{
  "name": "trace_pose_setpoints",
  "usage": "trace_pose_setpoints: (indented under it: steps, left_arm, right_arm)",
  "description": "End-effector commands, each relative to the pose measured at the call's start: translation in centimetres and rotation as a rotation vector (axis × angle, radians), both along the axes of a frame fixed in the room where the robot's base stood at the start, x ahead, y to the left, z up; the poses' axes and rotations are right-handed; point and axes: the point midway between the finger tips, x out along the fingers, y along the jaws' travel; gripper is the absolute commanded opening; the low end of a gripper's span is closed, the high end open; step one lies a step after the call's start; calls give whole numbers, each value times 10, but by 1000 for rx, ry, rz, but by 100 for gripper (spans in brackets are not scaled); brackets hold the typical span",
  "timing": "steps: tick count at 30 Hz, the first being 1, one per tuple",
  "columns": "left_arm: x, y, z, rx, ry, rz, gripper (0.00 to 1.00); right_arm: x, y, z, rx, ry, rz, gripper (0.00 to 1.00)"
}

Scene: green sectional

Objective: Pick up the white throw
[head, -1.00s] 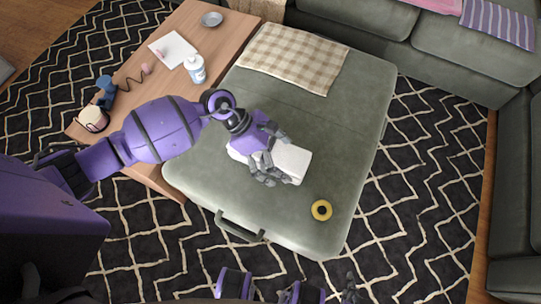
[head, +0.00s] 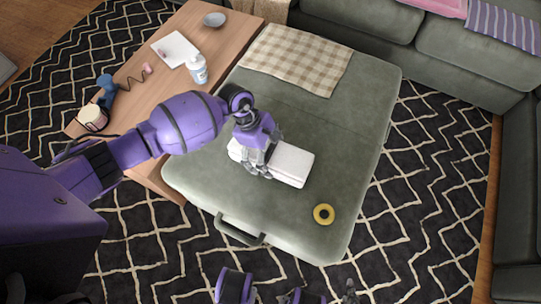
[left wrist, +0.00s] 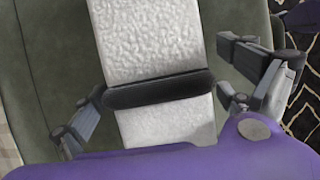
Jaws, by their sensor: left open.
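The white throw (head: 291,165) is a folded, textured white block lying on the green ottoman (head: 300,115). It also fills the middle of the left wrist view (left wrist: 152,45). My left gripper (head: 257,166) is open over the throw's left part. In the left wrist view its fingers stand on either side of the throw, apart from it. The height of the fingertips above the ottoman is hard to tell. Part of my right arm shows at the bottom edge, with grey finger-like parts of my right gripper (head: 350,292) cut off by the frame.
A yellow ring (head: 323,206) lies on the ottoman near its front right, and a checkered cloth (head: 295,58) lies at its back. A wooden table (head: 150,95) at the left holds a white bottle (head: 198,70), paper and small items. Green sofas stand behind and at right.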

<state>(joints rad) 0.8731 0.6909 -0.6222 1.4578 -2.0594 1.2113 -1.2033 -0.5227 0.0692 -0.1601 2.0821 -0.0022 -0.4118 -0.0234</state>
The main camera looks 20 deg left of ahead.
Motion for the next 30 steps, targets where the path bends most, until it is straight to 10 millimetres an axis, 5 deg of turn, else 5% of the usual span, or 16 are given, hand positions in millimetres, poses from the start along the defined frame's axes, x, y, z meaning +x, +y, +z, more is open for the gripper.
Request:
trace_pose_setpoints:
  steps: [5, 18, 30]
  left_arm:
    - [0, 0, 0, 0, -1, 0, 95]
    - [0, 0, 1, -1, -1, 0, 37]
    - [2, -1, 9, -3, -4, 1, 35]
  right_arm:
    - [0, 0, 0, -1, 0, 1, 0]
    - [0, 0, 0, 0, 0, 1, 0]
    - [0, 0, 0, 0, 1, 2, 0]
